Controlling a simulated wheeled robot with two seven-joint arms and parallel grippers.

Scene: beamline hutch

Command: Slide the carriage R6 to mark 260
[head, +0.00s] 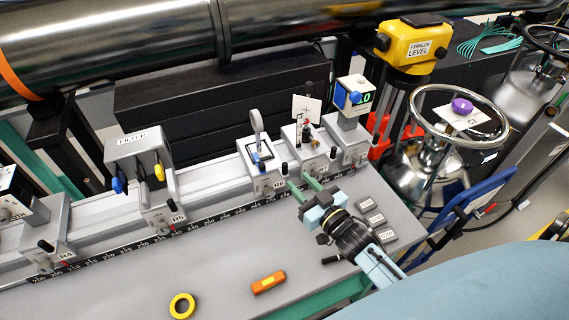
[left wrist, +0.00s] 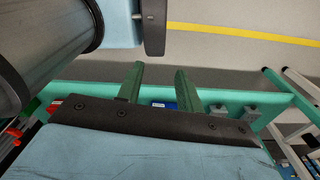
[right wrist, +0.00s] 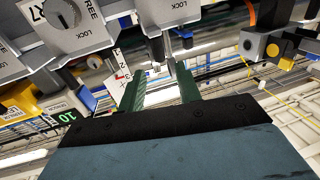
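Carriage R6 (head: 262,181) stands on the rail, with a round-framed optic on top and a black post at its front right. In the right wrist view, what looks like its grey block with a LOCK marking (right wrist: 178,10) shows at the top. My right gripper (head: 302,184) is open in front of R6 and its right neighbour; its green fingers (right wrist: 158,88) are apart, with a dark post just beyond them. I cannot tell whether they touch it. The scale (head: 205,217) runs along the rail's front; mark 260 is too small to pick out surely. My left gripper (left wrist: 159,88) is open and empty.
Carriage R5 (head: 164,214) stands left of R6, with free rail between. R7 (head: 306,158) stands close on its right, then another carriage (head: 347,148). Yellow tape (head: 182,305), an orange tool (head: 268,283) and small grey blocks (head: 376,218) lie on the bench.

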